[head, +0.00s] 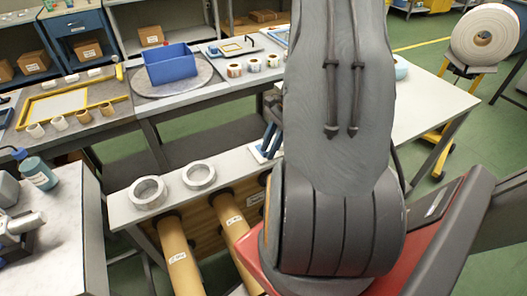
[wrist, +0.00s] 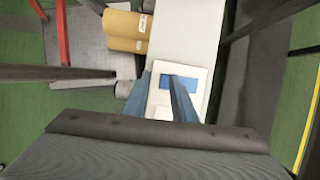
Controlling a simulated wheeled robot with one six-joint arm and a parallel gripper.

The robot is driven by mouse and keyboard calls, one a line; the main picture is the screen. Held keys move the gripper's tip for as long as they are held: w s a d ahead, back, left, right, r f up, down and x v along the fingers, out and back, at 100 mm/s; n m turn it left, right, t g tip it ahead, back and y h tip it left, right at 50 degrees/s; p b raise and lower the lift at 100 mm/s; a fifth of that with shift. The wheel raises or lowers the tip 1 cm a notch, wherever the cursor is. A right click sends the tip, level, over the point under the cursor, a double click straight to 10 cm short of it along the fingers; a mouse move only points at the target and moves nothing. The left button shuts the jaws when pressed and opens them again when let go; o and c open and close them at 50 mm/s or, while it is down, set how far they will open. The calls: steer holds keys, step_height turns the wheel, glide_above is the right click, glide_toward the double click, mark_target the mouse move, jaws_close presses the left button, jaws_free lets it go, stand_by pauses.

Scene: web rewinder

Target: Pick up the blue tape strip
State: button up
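The blue tape strip (wrist: 193,85) lies on a white plate (wrist: 206,92) in the wrist view, partly covered by a finger. The right finger overlaps the strip in the picture, and the left finger is by the plate's left edge. I cannot tell whether a finger touches the strip. In the head view, blue finger parts show beside my arm, above the pale bench (head: 225,174); the strip is not clear there.
Two grey rings (head: 199,175) stand on the bench left of my gripper. Brown rolls (head: 178,255) stick out below its front edge. Behind, a worktable carries a blue box (head: 171,65) and several small rolls (head: 254,66). A large white roll (head: 484,38) stands at the far right.

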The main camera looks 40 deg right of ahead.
jaws_close()
steer(key=shift+r, duration=0.1)
